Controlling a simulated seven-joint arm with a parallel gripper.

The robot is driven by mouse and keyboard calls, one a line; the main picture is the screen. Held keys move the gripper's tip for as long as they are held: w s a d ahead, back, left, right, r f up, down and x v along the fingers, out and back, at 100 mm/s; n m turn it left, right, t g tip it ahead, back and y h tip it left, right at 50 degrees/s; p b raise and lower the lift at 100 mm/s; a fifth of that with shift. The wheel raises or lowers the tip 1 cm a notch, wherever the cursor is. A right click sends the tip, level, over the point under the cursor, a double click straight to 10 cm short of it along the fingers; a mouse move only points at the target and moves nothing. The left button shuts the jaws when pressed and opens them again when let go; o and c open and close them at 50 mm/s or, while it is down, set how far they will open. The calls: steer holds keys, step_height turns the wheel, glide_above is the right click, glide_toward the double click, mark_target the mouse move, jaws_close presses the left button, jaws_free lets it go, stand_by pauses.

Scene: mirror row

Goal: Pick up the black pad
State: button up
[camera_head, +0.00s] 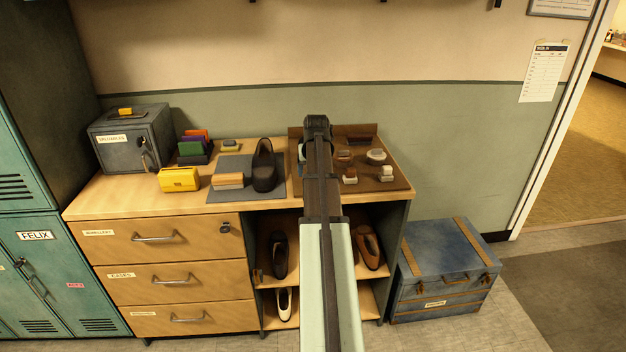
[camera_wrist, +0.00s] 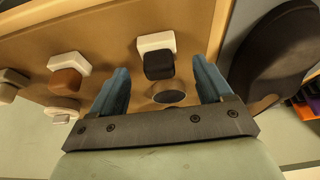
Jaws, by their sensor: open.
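A black pad (camera_wrist: 158,66) with a white block against it lies on the brown tray (camera_wrist: 115,40) in the wrist view. My gripper (camera_wrist: 160,70) is open, its two blue fingers apart and nothing held between them. The pad appears just beyond and between the fingertips; I cannot tell the height gap. In the head view my own arm covers this part of the tray (camera_head: 398,184), and I cannot make out the pad or the fingertips there.
A round grey-topped piece (camera_wrist: 168,97) shows between my fingers. A brown pad with a white block (camera_wrist: 67,78) and other small blocks lie to the left. A black shoe (camera_head: 264,168) stands on a grey mat left of the tray. A yellow box (camera_head: 179,180) stands further left.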

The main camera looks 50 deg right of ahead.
steer(key=x, duration=0.3)
steer(key=shift+f, duration=0.2)
steer(key=c, duration=1.1)
steer(key=shift+r, duration=0.15)
step_height(320, 180, up, 10)
steer(key=shift+f, duration=0.1)
